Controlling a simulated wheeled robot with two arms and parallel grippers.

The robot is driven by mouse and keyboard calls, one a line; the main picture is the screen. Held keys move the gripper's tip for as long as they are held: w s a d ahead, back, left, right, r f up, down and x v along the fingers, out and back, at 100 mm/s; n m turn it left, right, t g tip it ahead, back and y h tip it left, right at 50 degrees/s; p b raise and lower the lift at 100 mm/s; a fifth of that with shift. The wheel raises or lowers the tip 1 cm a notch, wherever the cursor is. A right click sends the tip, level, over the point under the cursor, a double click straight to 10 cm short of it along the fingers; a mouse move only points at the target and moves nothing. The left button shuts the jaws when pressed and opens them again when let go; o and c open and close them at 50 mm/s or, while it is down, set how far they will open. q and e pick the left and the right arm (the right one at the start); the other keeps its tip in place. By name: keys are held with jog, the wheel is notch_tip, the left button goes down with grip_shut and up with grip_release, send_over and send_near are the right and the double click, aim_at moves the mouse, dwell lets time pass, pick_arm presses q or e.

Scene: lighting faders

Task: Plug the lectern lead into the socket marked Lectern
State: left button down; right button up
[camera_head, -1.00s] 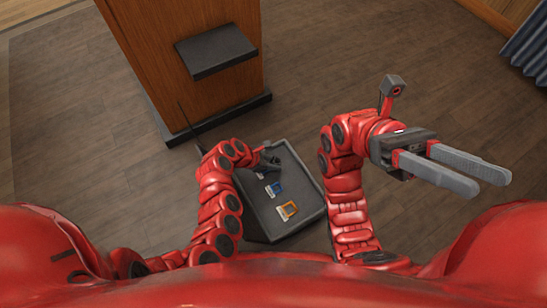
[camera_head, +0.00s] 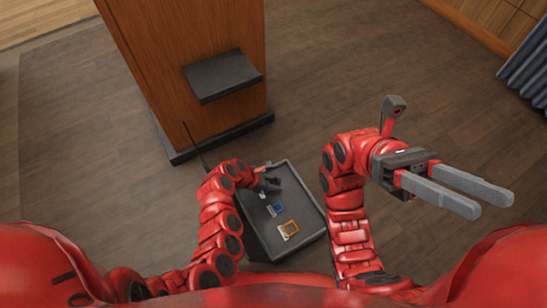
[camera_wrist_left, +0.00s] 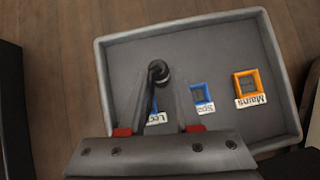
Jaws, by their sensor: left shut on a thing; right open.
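My left gripper (camera_wrist_left: 160,118) is shut on a black plug (camera_wrist_left: 158,72), the end of the lectern lead, above the grey socket box. In the head view my left gripper (camera_head: 268,183) is small and dark over the far end of the box. The socket marked Lectern, whose label (camera_wrist_left: 157,118) reads "Lec", is mostly hidden behind the plug and fingers; a bit of blue frame shows. I cannot tell whether the plug touches it. A blue socket labelled "Spa" (camera_wrist_left: 202,96) and an orange socket labelled Mains (camera_wrist_left: 248,86) lie to its right. My right gripper (camera_head: 462,190) is open and empty.
The grey box (camera_head: 262,240) has a raised rim and stands on the wooden floor (camera_head: 80,150). The wooden lectern (camera_head: 200,70) with its dark shelf (camera_head: 222,76) stands behind it. A grey curtain (camera_head: 525,70) hangs at the far right.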

notch_tip(320, 180, up, 21)
jog(key=p, duration=1.9)
jog(key=shift+f+p, duration=0.2)
jog(key=shift+p, duration=0.1)
jog(key=shift+r+p, duration=0.45)
